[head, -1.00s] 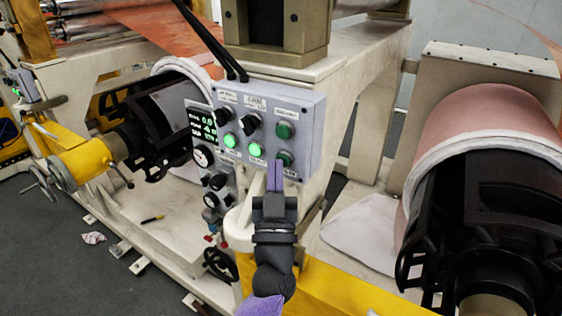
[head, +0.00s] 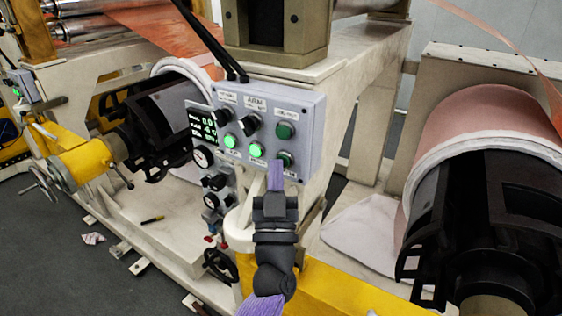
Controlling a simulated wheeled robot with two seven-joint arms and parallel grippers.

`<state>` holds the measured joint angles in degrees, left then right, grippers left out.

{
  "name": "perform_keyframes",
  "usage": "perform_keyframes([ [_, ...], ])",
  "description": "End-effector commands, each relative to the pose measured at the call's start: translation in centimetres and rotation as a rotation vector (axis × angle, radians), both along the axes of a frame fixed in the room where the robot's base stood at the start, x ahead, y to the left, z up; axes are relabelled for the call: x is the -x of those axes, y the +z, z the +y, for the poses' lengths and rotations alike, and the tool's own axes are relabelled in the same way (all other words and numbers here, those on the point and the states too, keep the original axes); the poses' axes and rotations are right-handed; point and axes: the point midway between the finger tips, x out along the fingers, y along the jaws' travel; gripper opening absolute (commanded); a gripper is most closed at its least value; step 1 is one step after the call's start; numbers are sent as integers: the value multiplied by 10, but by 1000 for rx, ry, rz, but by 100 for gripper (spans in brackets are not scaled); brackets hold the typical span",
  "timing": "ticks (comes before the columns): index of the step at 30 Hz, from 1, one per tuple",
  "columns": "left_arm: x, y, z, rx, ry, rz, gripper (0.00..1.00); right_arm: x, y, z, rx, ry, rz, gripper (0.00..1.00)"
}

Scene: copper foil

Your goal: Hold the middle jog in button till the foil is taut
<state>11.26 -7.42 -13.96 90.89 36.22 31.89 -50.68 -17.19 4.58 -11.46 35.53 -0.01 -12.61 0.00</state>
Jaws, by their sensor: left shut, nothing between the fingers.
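The grey control box (head: 309,135) faces me at the centre. Its lower row has a left lit green button (head: 230,141), a middle lit green button (head: 256,150) and a darker green button (head: 285,159) at the right. My left gripper (head: 275,164) is shut and empty, pointing up at the box. Its purple fingertips overlap the box's lower edge, between the middle and right buttons; I cannot tell whether they touch it. The copper foil (head: 165,28) runs across the upper left, and a narrow strip of it (head: 490,35) crosses the upper right. My right gripper is out of view.
Two black knobs (head: 250,123) and another green button (head: 285,131) are on the upper row. A display (head: 204,130) and gauges sit left of the box. A copper roll (head: 485,115) stands at right. A black handwheel (head: 221,265) is below.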

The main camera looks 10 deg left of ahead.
Motion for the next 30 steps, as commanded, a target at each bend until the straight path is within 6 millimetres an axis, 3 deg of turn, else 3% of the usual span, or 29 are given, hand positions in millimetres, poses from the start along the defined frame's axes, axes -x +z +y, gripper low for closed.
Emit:
perform_keyframes([
  [20,1,0,0,0,-1,1,0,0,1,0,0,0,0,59],
  [30,16,1,6,0,0,1,0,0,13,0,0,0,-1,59],
])
